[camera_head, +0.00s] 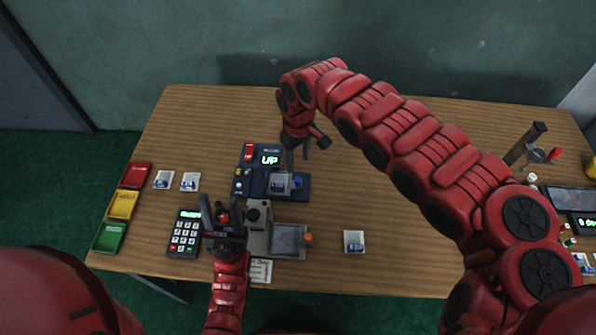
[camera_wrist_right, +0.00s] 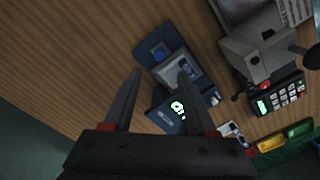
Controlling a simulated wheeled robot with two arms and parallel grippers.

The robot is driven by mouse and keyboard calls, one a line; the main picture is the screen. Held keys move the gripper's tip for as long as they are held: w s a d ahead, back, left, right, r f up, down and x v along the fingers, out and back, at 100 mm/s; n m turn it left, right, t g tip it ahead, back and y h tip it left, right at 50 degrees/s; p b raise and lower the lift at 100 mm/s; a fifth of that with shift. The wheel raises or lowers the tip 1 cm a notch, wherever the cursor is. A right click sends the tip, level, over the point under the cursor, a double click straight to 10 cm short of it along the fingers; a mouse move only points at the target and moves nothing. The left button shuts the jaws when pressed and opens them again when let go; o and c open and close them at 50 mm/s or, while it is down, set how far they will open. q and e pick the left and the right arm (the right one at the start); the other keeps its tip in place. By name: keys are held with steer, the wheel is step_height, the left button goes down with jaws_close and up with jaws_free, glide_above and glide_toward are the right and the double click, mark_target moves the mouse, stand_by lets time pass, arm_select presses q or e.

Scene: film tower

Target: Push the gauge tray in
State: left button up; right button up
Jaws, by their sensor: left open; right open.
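The blue gauge (camera_head: 242,182) stands on the table with a lit display reading "UP" (camera_head: 268,160). Its tray (camera_head: 281,186), with a pale film sample on it and a blue knob (camera_head: 298,181) at the right, appears to stick out to the right. The right wrist view also shows the gauge (camera_wrist_right: 175,48) and the blue knob (camera_wrist_right: 159,50). My right gripper (camera_head: 294,160) is open and empty above the gauge's back right side, its fingers pointing down, apparently apart from the tray. My left gripper (camera_head: 222,206) is open beside the grey press, left of it.
The grey press (camera_head: 257,238) has a plate and orange knob (camera_head: 308,239) in front of the gauge. A keypad (camera_head: 185,233) stands left of it. Red, yellow and green bins (camera_head: 122,205) line the left edge. A loose sample (camera_head: 354,241) lies right. The table's centre right is clear.

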step_height(320, 180, up, 8)
steer(key=b, duration=0.1)
steer(key=shift+r, duration=0.2)
